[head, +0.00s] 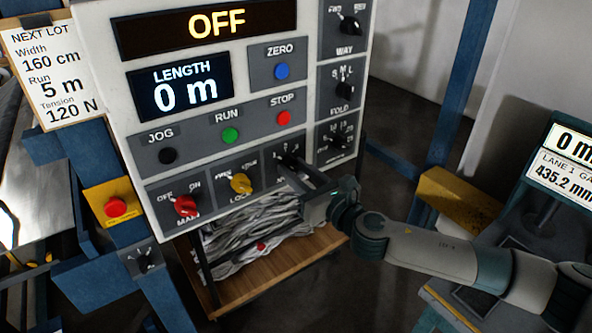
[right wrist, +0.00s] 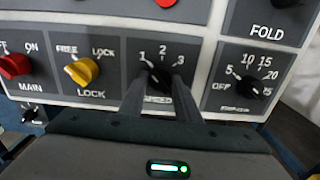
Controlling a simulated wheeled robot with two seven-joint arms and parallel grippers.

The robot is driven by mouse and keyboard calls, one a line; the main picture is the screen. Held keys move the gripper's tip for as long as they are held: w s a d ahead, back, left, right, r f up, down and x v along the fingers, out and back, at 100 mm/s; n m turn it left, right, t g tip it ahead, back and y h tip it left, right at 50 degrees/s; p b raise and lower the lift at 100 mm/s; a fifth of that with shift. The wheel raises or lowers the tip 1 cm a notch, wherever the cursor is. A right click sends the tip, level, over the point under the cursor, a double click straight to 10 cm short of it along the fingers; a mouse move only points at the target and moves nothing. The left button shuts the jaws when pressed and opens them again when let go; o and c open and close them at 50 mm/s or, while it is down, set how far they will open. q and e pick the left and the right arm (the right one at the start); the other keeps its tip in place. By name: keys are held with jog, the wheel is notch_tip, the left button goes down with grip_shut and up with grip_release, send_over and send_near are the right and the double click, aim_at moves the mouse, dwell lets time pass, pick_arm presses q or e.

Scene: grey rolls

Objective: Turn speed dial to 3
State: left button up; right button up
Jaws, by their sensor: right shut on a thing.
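The black speed dial (right wrist: 157,73) sits on a dark plate marked 1, 2 and 3 in the right wrist view. Its pale pointer mark appears turned toward the 1. My right gripper (right wrist: 158,88) is shut on the dial, one finger on each side, and partly covers the SPEED label. In the head view my right gripper (head: 293,170) reaches in from the right to the panel's lower row, and the speed dial (head: 289,158) is partly hidden behind its fingers. My left gripper is not in view.
The yellow lock knob (head: 240,184) and red main knob (head: 185,205) are left of the dial. The tension-style dial (right wrist: 250,86) is close on its right. The upper display (head: 205,25) reads OFF; the length display (head: 182,88) reads 0 m. A red stop button (head: 116,207) is at left.

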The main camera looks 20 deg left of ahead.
jog(key=shift+m, duration=0.3)
jog(key=m, duration=0.4)
jog(key=shift+p, duration=0.3)
jog(key=m, duration=0.4)
jog(key=shift+m+p, duration=0.4)
jog(key=m, duration=0.4)
jog(key=shift+m+p, duration=0.3)
jog(key=shift+p, duration=0.1)
jog(key=m, duration=0.3)
jog(key=shift+p, duration=0.3)
jog(key=shift+m, duration=0.4)
jog(key=o, duration=1.1)
